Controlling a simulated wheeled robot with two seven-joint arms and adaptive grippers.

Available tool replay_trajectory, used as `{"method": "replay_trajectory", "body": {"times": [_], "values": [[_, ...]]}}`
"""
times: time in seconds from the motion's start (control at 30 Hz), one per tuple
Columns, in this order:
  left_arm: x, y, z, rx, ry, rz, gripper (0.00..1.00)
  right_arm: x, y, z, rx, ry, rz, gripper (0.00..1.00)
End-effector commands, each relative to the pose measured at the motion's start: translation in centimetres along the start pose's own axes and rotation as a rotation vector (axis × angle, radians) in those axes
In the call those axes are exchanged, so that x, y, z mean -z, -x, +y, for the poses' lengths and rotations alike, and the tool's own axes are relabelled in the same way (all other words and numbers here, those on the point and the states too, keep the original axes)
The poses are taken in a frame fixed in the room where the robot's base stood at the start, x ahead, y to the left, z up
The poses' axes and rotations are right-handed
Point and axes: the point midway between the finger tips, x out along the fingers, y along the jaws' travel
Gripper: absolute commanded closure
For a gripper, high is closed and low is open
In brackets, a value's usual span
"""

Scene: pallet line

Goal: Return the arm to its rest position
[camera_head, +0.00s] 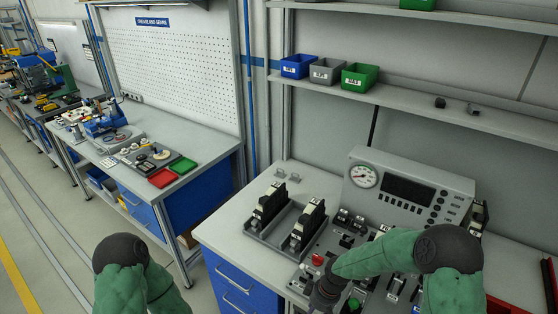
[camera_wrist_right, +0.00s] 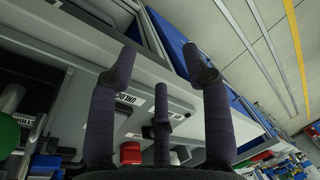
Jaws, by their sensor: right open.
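My right arm (camera_head: 390,258) is green with dark joints and reaches in from the right, low over the front of the test panel bench. Its dark gripper (camera_head: 322,294) hangs near the red button by the bench's front edge. In the right wrist view the gripper's (camera_wrist_right: 160,60) dark fingers are spread apart, with nothing between them. My left arm (camera_head: 130,275) shows at the bottom left as a green bent link with a dark joint. Its gripper is out of frame.
The grey control console (camera_head: 409,188) with a round gauge stands behind the right arm. The red button (camera_head: 317,260) is close to the gripper. Blue, grey and green bins (camera_head: 360,77) sit on the shelf above. Open floor (camera_head: 50,235) lies left.

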Motion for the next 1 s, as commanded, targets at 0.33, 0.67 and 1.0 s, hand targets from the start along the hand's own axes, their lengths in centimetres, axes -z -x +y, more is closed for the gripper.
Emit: {"method": "replay_trajectory", "body": {"times": [0.33,0.67,1.0], "values": [[0.2,-4.3,-1.5,0.000,0.000,0.000,0.51,-9.4,-13.8,-6.4,0.130,-0.581,0.078,0.51],[0.2,-5.6,-2.0,0.000,0.000,0.001,0.51,-14.2,-16.7,-8.7,0.114,-0.868,0.096,0.51],[0.2,-5.5,-2.0,0.000,0.000,0.001,0.51,-14.3,-16.6,-8.8,0.113,-0.871,0.097,0.51]]}}
